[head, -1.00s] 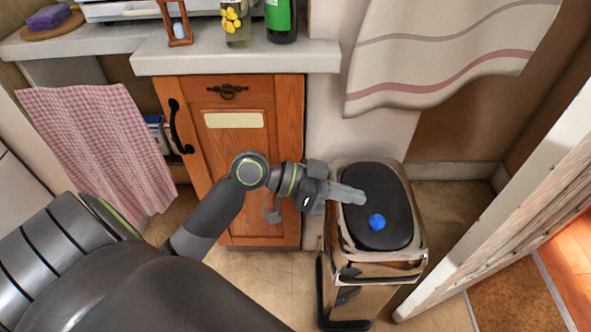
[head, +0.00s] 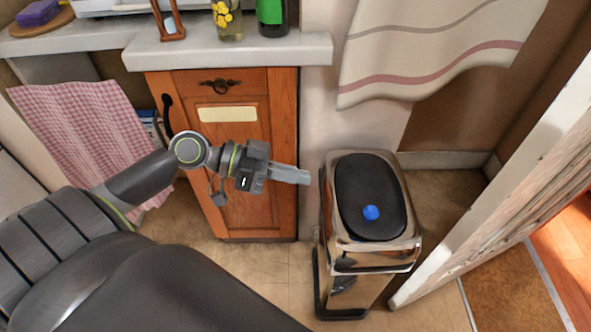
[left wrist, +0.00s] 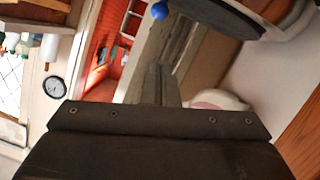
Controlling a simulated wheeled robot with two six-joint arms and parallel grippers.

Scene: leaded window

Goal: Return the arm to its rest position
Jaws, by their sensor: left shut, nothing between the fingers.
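My left gripper (head: 305,177) is shut and empty. In the head view it points right, in front of the wooden cabinet and a little left of the bin, apart from it. My left arm comes in from the left and is bent at the elbow. In the left wrist view the shut fingers (left wrist: 160,85) point up the picture. My right gripper is not in view.
A chrome bin (head: 375,247) with a black lid stands right of the gripper, with a blue ball-like thing (head: 371,213) on the lid. A wooden cabinet (head: 235,150) is behind the arm under a counter (head: 230,52). A white door edge (head: 500,195) is at the right.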

